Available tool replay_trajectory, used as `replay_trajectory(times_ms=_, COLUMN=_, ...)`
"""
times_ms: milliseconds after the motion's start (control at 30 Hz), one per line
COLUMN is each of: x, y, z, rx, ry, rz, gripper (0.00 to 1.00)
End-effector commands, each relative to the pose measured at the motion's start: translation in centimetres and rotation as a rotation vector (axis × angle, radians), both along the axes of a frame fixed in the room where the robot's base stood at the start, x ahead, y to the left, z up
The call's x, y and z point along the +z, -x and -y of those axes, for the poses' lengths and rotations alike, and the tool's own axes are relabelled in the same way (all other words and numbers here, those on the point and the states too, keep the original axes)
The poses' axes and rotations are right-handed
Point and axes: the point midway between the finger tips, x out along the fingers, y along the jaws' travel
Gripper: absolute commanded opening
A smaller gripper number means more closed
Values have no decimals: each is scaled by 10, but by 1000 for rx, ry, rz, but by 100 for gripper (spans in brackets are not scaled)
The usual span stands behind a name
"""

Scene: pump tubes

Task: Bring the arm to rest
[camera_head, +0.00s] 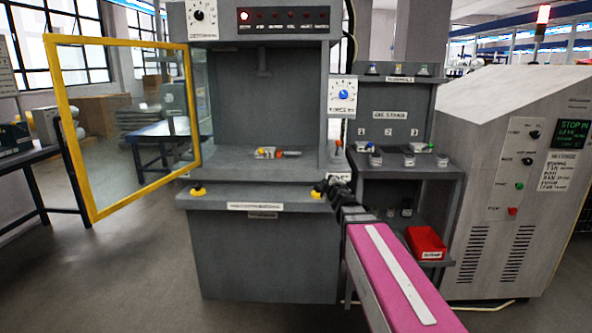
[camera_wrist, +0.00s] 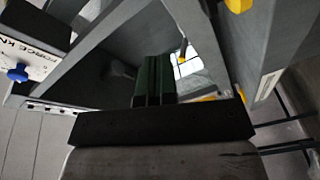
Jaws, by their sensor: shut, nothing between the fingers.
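My gripper (camera_head: 327,187) is at the right front edge of the grey machine (camera_head: 262,255), near a yellow button on its front ledge. In the wrist view my gripper (camera_wrist: 154,82) shows its two dark green fingers side by side, shut with nothing between them. My arm, with a pink cover, reaches in from the lower right of the head view.
The yellow-framed door (camera_head: 92,214) stands swung open at the left. A grey shelf stand (camera_head: 440,168) with several small items and a red bin (camera_head: 426,242) is right of the machine. A tall control cabinet (camera_head: 470,255) stands farther right. Floor is clear at front left.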

Motion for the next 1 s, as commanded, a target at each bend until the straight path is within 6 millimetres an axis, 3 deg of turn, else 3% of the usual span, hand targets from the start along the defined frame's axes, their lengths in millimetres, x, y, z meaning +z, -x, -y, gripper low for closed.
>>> replay_trajectory(times_ms=167, x=-64, y=21, z=55, rx=-297, ry=-207, rz=-213, gripper=0)
replay_trajectory(times_ms=300, x=-129, y=56, z=88, rx=-530, ry=-368, rz=-441, gripper=0)
replay_trajectory(times_ms=433, x=-189, y=102, z=102, rx=-721, ry=-501, rz=-686, gripper=0)
replay_trajectory(times_ms=600, x=-253, y=176, z=97, rx=-920, ry=-644, rz=-1042, gripper=0)
replay_trajectory(times_ms=800, x=-288, y=243, z=77, rx=-1038, ry=-736, rz=-1370, gripper=0)
replay_trajectory(times_ms=1000, x=-295, y=264, z=68, rx=-1066, ry=-760, rz=-1485, gripper=0)
